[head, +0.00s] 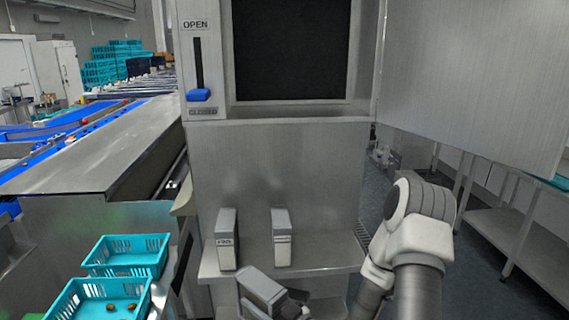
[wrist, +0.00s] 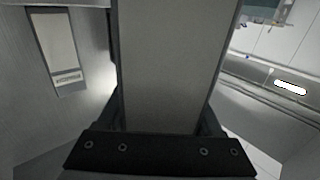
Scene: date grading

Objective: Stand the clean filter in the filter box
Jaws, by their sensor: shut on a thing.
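My gripper (head: 294,300) is low in front of the shelf in the head view, shut on a grey slab-shaped filter (head: 262,288). The held filter is tilted and apart from the shelf; it fills the middle of the wrist view (wrist: 170,65) between the two dark fingers. Its label does not show, so I cannot tell if it is the clean one. The filter box (head: 225,112) is a metal cabinet with a dark square opening (head: 292,50); I cannot tell whether the black is an empty inside. Its door (head: 475,75) stands open to the right.
Two similar filters, one left (head: 227,240) and one right (head: 281,238), stand upright on the metal shelf (head: 330,258), labels too small to read. A blue lever handle (head: 199,95) sits low in its slot, below "OPEN". Teal crates (head: 128,243) stand left.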

